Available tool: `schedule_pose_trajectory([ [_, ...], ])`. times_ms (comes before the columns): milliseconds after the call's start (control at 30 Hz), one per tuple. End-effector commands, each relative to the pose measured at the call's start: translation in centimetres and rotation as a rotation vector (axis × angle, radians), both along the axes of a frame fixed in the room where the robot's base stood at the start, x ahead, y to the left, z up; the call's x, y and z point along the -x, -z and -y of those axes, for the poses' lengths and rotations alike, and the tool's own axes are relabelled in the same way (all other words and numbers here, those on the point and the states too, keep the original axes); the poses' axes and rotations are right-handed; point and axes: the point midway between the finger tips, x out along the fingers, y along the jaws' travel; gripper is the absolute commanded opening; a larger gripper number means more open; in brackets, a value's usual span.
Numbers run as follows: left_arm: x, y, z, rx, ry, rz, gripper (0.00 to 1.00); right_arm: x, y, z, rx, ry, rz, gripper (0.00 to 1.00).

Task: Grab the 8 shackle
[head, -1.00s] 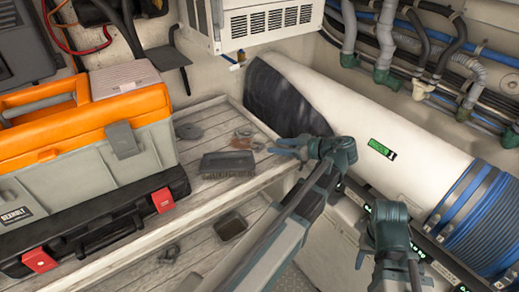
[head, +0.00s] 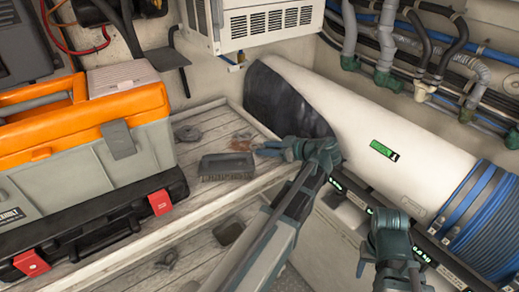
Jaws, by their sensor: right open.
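Small dark metal pieces lie on the upper shelf; one looped grey piece (head: 187,132) is near the toolbox. A reddish-brown piece or stain (head: 241,142) lies nearer my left gripper. Another small dark piece (head: 168,258) is on the lower shelf. I cannot read an 8 on any of them, so I cannot tell which is the 8 shackle. My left gripper (head: 268,148) is low over the upper shelf, just right of the reddish piece; its finger gap is unclear. My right gripper (head: 362,257) is open and empty, right of the shelves.
A dark brush (head: 227,166) lies on the upper shelf (head: 208,190) close to my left gripper. A grey and orange toolbox (head: 80,150) stands on the left. A wide white pipe (head: 350,110) runs along the right. A dark tray (head: 228,232) sits on the lower shelf.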

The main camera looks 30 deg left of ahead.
Motion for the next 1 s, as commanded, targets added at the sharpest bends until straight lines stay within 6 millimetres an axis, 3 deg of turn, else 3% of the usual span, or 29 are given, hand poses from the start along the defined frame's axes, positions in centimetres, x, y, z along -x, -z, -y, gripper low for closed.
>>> schedule_pose_trajectory([
  [33,0.0,0.0,0.0,0.000,0.000,0.000,0.27,0.0,0.0,0.0,0.000,0.000,0.000,0.50],
  [200,0.0,0.0,0.0,0.001,0.000,0.000,0.00,0.0,0.0,0.0,0.000,0.000,0.000,0.50],
  [567,0.0,-0.3,0.0,0.001,0.000,0.000,0.00,0.0,-0.3,0.0,0.000,0.000,0.000,0.50],
  [767,0.0,-1.8,0.0,0.000,0.000,0.000,0.00,0.0,-1.8,0.0,0.000,0.000,0.000,0.50],
  [967,0.0,-4.4,0.0,0.000,0.000,0.000,0.00,0.0,-4.4,0.0,0.000,0.001,0.000,0.50],
  [1000,1.3,-3.9,0.6,0.001,0.002,0.000,0.00,0.0,-3.9,0.0,0.000,0.001,0.000,0.50],
])
